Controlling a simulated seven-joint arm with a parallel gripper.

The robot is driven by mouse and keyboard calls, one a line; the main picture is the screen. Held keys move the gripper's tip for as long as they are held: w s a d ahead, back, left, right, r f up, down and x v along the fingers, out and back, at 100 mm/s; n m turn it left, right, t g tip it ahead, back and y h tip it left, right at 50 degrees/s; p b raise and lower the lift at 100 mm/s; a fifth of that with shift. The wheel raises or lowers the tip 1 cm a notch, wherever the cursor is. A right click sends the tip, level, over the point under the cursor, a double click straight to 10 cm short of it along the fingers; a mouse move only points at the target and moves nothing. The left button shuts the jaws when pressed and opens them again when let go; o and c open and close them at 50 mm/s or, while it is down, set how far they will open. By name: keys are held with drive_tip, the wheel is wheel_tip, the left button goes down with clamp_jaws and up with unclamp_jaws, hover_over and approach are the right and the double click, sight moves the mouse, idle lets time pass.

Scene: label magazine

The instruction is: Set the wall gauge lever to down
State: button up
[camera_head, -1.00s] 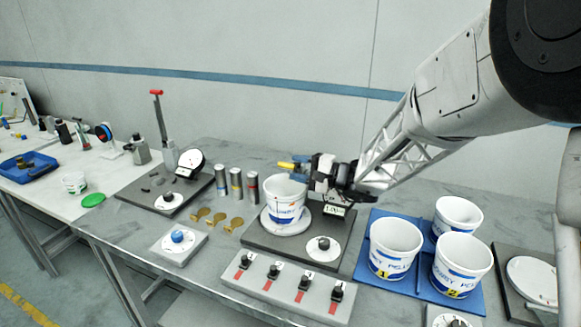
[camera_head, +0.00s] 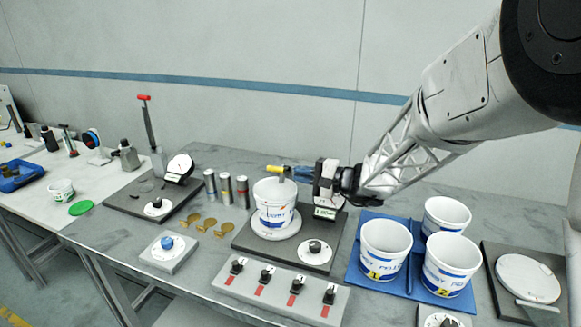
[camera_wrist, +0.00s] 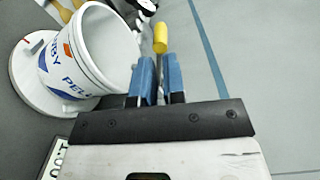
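A yellow-tipped grey lever (camera_head: 275,169) shows just behind the rim of a white cup; its yellow end also shows in the wrist view (camera_wrist: 160,37). My gripper (camera_head: 294,172) is to its right, with its blue fingers level with it. In the wrist view my gripper (camera_wrist: 156,68) has a narrow gap between the fingers, with grey metal in line with it; I cannot tell whether they touch it. A red-handled lever (camera_head: 146,112) stands upright at the left, near a round white dial (camera_head: 180,165). Which lever is the wall gauge's is not shown by a label.
The white cup (camera_head: 274,205) stands on a round plate close to my fingers. A small number display (camera_head: 326,213) is below my gripper. A blue tray (camera_head: 360,285) with three cups is at the right. A switch panel (camera_head: 282,290) lies in front, and several grey cylinders stand behind.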

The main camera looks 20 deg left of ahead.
sight(281, 168)
drive_tip(key=shift+s+a+r+n+g, duration=0.1)
drive_tip(key=shift+a+r+n+g, duration=0.1)
drive_tip(key=shift+r+n+g, duration=0.15)
clamp_jaws()
drive_tip(key=r+n+g+h, duration=0.1)
drive_tip(key=s+a+r+n+g+h, duration=0.1)
drive_tip(key=n, duration=0.1)
drive_tip(key=s+r+n+g+h, duration=0.1)
drive_tip(key=n, duration=0.1)
drive_tip(key=shift+a+g, duration=0.2)
drive_tip(key=shift+g, duration=0.05)
drive_tip(key=a+r+n+h, duration=0.1)
drive_tip(key=r+n+h, duration=0.1)
drive_tip(key=n+h, duration=0.1)
drive_tip(key=w+a+r+n+g+h, duration=0.1)
drive_tip(key=a+n+h, duration=0.1)
drive_tip(key=n+h, duration=0.1)
drive_tip(key=w+a+r+n+h, duration=0.1)
drive_tip(key=r+n+h, duration=0.1)
drive_tip(key=n+h, duration=0.1)
drive_tip(key=shift+w+a+r+n+g, duration=0.1)
drive_tip(key=shift+a+r+n+g, duration=0.2)
drive_tip(key=shift+n, duration=0.35)
drive_tip(key=w+a+r+n+t+h, duration=0.1)
drive_tip(key=w+r+n+t+h, duration=0.2)
drive_tip(key=r, duration=0.4)
drive_tip(key=w+n+h, duration=0.1)
drive_tip(key=w+h, duration=0.1)
drive_tip(key=shift+a+n+h, duration=0.15)
drive_tip(key=shift+n+h, duration=0.25)
